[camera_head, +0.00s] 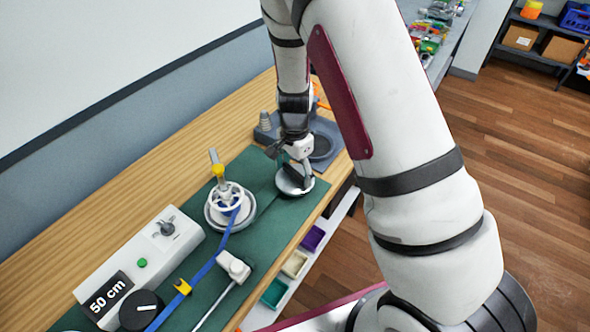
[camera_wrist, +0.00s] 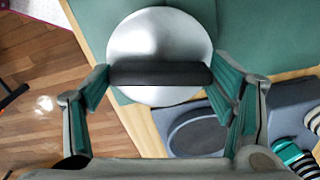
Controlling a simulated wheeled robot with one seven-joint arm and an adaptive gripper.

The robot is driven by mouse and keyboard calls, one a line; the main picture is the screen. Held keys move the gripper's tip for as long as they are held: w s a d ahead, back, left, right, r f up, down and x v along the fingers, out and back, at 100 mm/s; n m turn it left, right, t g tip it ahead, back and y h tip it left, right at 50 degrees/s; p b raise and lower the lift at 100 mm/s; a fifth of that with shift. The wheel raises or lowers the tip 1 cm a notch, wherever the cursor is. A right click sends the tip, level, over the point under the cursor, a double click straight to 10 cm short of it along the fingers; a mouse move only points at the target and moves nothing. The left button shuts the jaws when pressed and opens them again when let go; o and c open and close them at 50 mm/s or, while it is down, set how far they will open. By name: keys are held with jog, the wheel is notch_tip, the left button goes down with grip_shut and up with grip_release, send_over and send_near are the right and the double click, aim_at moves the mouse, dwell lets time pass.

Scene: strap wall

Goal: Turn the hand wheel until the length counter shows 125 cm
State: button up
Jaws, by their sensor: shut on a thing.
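The length counter (camera_head: 107,297) is a black display reading "50 cm" on the front of a white box. My gripper (camera_head: 299,158) is over a round silver disc (camera_head: 308,188) with a dark bar across it. In the wrist view the disc (camera_wrist: 160,33) lies between my fingers, and my gripper (camera_wrist: 166,85) is shut on the ends of the dark bar (camera_wrist: 160,73). A white spoked wheel (camera_head: 228,197) with a yellow part and an upright handle stands on a silver base to the left. The frames do not make plain which one is the hand wheel.
A blue strap (camera_head: 203,272) runs from the spoked wheel past a yellow clip (camera_head: 182,287). A black knob (camera_head: 141,310) and a white-headed lever (camera_head: 233,266) are near it. A grey tray (camera_head: 325,135) lies beyond the green mat (camera_head: 262,215). Coloured bins (camera_head: 295,264) sit below the bench's front edge.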

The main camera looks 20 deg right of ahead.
aim_at(295, 171)
jog(key=shift+m, duration=0.5)
jog(key=o, duration=1.1)
jog(key=shift+o, duration=0.2)
notch_tip(295, 171, up, 12)
